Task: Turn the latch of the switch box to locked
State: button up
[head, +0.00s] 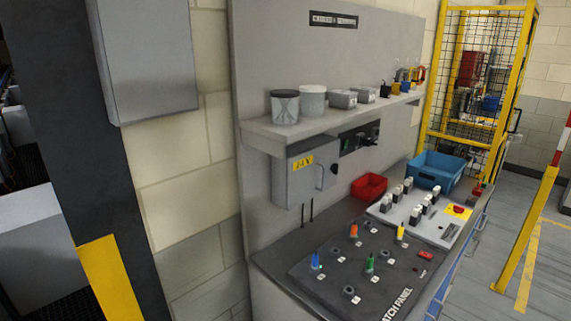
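The switch box appears to be the grey wall box (292,187) with a yellow warning label, under the shelf on the grey back panel. A small dark latch or handle (334,169) shows at the right edge of the box. It is too small to tell whether it is turned to locked. The box door looks closed. My gripper is not in view, and nothing is seen touching the box.
A shelf (262,134) with tubs juts out above the box. A black panel (347,143) with a dark fitting is right of it. Below are the patch panel (325,262) with coloured plugs, a red bin (369,187) and a blue bin (436,172). A yellow mesh fence (428,110) stands behind.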

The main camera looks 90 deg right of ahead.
aim_at(334, 168)
jog(key=u, duration=0.05)
jog(key=k, duration=2.3)
jog(key=z, duration=1.55)
jog(key=i, duration=0.5)
jog(key=u, duration=0.05)
